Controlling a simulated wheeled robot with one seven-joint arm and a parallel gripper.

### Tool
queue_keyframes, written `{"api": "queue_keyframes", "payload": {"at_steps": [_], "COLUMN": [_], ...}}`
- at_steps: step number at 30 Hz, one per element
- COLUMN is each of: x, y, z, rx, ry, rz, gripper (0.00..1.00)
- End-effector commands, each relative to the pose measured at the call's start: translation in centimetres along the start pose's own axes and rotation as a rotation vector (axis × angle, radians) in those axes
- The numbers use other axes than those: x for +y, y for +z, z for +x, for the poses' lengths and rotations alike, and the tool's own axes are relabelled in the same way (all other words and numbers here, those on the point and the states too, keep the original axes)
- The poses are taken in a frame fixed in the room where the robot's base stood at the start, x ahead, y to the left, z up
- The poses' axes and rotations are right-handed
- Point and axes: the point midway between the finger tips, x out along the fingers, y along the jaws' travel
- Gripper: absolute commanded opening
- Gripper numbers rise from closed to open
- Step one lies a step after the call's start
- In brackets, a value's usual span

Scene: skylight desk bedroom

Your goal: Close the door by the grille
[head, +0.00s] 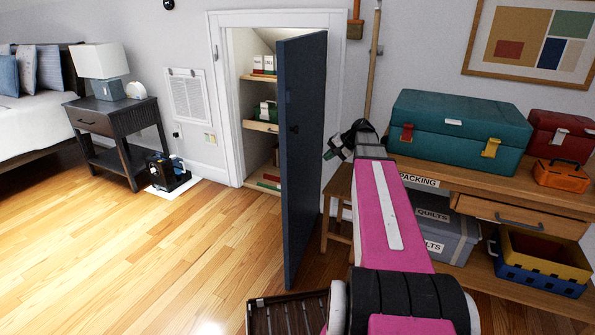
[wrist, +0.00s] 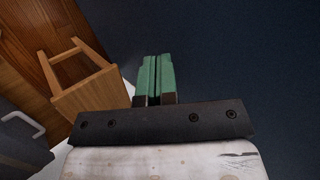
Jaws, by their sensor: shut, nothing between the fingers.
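The dark blue door (head: 305,150) stands open, swung out of the white-framed wall cupboard and seen at a steep angle. The white grille (head: 188,97) is on the wall left of the cupboard. My gripper (head: 332,154) is just right of the door, on the side facing away from the grille. In the wrist view its green fingers (wrist: 155,75) are together with nothing between them. The dark door face (wrist: 245,60) fills the right of that view. I cannot tell whether the fingertips touch the door.
Cupboard shelves (head: 262,127) hold small boxes. A wooden stool (head: 338,190) stands close right of the door; it also shows in the wrist view (wrist: 85,85). A workbench (head: 440,182) with cases is at right. Floor left of the door (head: 170,255) is mostly clear.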

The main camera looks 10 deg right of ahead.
Motion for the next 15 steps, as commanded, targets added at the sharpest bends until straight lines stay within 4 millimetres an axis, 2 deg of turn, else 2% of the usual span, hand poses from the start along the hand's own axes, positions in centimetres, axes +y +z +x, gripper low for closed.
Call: {"api": "queue_keyframes", "payload": {"at_steps": [1,5,10,15], "x": [-0.3,-0.7,-0.8,-0.9], "y": [-0.9,-1.2,-1.2,-1.2], "z": [-0.8,-1.2,0.6,3.7], "rx": [0.006,0.008,0.007,0.006], "ry": [-0.020,-0.043,-0.043,-0.042], "rz": [0.005,0.010,0.010,0.010], "gripper": [0.00,0.00,0.00,0.00]}}
